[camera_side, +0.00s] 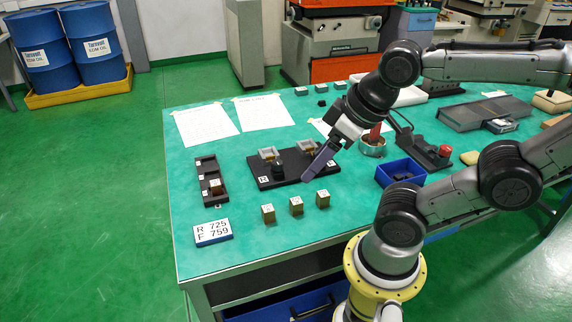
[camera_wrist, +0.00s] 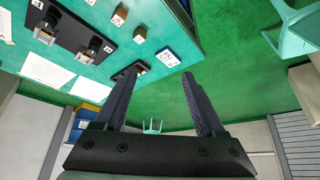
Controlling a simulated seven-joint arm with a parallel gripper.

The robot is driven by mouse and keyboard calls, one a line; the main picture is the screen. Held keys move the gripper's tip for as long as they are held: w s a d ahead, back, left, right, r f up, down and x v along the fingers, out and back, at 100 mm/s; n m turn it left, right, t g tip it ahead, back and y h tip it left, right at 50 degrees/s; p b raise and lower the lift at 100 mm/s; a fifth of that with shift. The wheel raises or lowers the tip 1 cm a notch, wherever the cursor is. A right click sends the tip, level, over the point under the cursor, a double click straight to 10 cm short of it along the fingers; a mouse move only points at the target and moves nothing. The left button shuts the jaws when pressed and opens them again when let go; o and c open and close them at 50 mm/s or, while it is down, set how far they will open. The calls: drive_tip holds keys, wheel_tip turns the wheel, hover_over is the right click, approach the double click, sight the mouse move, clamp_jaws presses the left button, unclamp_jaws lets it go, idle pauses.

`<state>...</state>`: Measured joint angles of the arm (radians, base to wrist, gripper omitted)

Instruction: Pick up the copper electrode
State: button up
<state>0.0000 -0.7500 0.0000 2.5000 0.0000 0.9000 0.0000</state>
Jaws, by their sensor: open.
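Three small copper-brown blocks with pale marked tops, the left one (camera_side: 268,214), the middle one (camera_side: 296,206) and the right one (camera_side: 322,199), stand in a row near the bench's front edge in the side view. A similar block (camera_side: 215,187) sits in a black slotted rack (camera_side: 206,168). I cannot tell which block is the copper electrode. In the wrist view two loose blocks show, one (camera_wrist: 119,16) at the top edge and one (camera_wrist: 140,34) beside it. My gripper (camera_side: 309,178) is open and empty, tilted above the bench behind the row; its fingers (camera_wrist: 160,76) spread apart in the wrist view.
A black plate (camera_side: 292,180) with two metal holders and a dark knob lies beside my gripper. A blue bin (camera_side: 400,172) and a round tin (camera_side: 373,148) stand right. Bench space around the row is clear.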

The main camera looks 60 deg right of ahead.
drive_tip(key=m+g, duration=0.6)
drive_tip(key=m, duration=0.3)
hover_over(323, 193)
drive_tip(key=f, duration=1.7)
drive_tip(key=shift+s+d+f, duration=0.15)
drive_tip(key=shift+d+f, duration=0.2)
drive_tip(key=shift+f, duration=0.05)
drive_tip(key=shift+a+f, duration=0.2)
drive_tip(key=shift+f, duration=1.25)
drive_tip(key=shift+a+f, duration=0.15)
drive_tip(key=shift+f, duration=1.25)
